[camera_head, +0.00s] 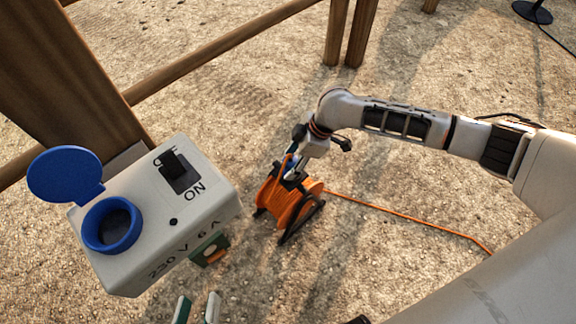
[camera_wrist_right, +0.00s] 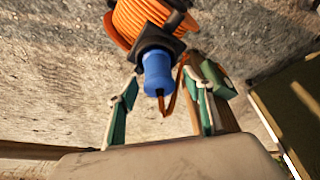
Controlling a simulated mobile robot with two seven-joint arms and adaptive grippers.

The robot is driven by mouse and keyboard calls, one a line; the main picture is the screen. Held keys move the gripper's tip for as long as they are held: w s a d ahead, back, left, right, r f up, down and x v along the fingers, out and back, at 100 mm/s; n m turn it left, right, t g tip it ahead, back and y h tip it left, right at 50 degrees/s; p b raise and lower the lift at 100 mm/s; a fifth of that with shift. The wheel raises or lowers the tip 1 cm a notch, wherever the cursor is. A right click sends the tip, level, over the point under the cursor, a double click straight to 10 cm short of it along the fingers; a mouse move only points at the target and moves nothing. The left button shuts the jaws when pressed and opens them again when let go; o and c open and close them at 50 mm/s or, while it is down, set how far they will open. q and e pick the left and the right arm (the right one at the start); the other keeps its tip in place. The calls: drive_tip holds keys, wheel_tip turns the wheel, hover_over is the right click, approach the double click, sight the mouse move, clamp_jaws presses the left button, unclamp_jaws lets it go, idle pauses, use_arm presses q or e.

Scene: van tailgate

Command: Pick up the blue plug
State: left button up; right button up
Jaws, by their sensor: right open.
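The blue plug (camera_wrist_right: 158,72) sits upright in a dark holder on the orange cable reel (camera_wrist_right: 140,20). In the head view only a small bit of blue, the plug (camera_head: 291,163), shows at the top of the reel (camera_head: 288,205). My right gripper (camera_wrist_right: 160,88) is open, with one green-and-white finger on each side of the plug and gaps between. In the head view my right gripper (camera_head: 293,168) is over the reel's top, its fingers partly hidden. My left gripper (camera_head: 198,297) shows only two fingertips at the bottom edge, apart and with nothing seen between them.
A white power box (camera_head: 205,205) with an on/off switch and a blue round socket (camera_head: 112,225), its lid (camera_head: 65,174) raised, stands at the left. An orange cable (camera_head: 420,222) runs right across the gravel. Wooden posts (camera_head: 352,30) stand behind. Open gravel lies around the reel.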

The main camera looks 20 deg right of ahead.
drive_tip(key=shift+a+f, duration=0.1)
drive_tip(key=shift+f, duration=0.5)
drive_tip(key=shift+w+r, duration=0.15)
drive_tip(key=shift+r, duration=0.1)
use_arm(q)
drive_tip(key=shift+s+d+n, duration=0.1)
drive_tip(key=shift+d+n, duration=0.2)
drive_tip(key=shift+d, duration=0.05)
use_arm(e)
drive_tip(key=c, duration=1.3)
